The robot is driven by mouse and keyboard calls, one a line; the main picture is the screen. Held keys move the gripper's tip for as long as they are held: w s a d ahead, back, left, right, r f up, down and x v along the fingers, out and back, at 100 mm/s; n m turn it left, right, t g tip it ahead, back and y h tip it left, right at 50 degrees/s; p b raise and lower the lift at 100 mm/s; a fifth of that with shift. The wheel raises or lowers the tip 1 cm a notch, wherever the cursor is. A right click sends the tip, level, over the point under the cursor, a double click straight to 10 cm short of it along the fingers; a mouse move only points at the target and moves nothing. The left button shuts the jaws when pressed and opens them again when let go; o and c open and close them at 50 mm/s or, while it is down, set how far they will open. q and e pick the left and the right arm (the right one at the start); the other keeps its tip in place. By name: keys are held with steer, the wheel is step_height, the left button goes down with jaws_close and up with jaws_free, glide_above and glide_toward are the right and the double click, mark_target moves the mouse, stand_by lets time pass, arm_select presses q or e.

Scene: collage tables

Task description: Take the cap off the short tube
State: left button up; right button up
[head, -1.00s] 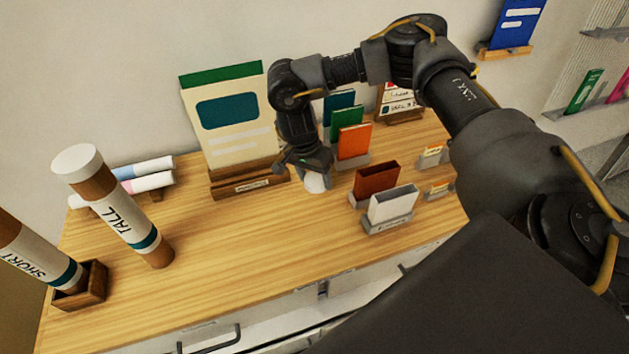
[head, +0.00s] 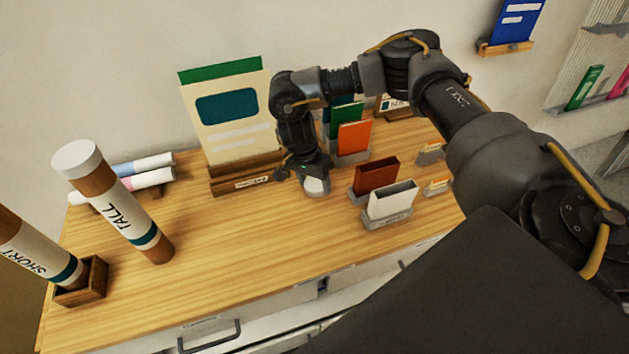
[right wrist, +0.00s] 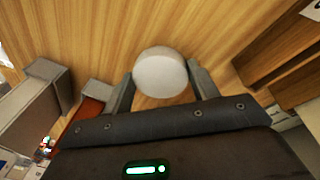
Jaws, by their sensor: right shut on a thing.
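The short tube (head: 38,250), brown with a white label reading SHORT and a teal band, leans in a small wooden holder (head: 95,287) at the left of the head view. Its upper end is outside the frame. My right gripper (head: 315,186) is far to the right of it, pointing down near the tabletop. It is shut on a round white cap (right wrist: 160,72), which sits between its two fingers in the right wrist view. The cap is at or just above the wood; I cannot tell if it touches. My left gripper is not in view.
A tall tube (head: 112,205) with a white cap stands left of centre. Rolled sheets (head: 140,175) lie behind it. A large card in a wooden stand (head: 247,182) is behind my right gripper; a brown box (head: 377,175) and a white box (head: 392,203) are to its right. The front-middle tabletop (head: 240,250) is clear.

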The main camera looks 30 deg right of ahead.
mark_target(306, 185)
steer(key=o, duration=0.7)
steer(key=shift+f, duration=0.1)
steer(key=shift+o, duration=1.2)
steer(key=shift+s, duration=0.2)
steer(key=shift+w+a, duration=0.1)
steer(key=shift+r, duration=0.25)
steer(key=shift+w+r+p, duration=0.15)
steer(key=shift+r+p, duration=0.35)
steer(key=shift+p, duration=0.15)
step_height(306, 185, up, 12)
steer(key=a+b, duration=0.2)
steer(key=shift+w+f+b, duration=0.2)
steer(key=shift+w+b, duration=0.1)
steer(key=shift+w, duration=0.1)
steer(key=shift+d+f, duration=0.1)
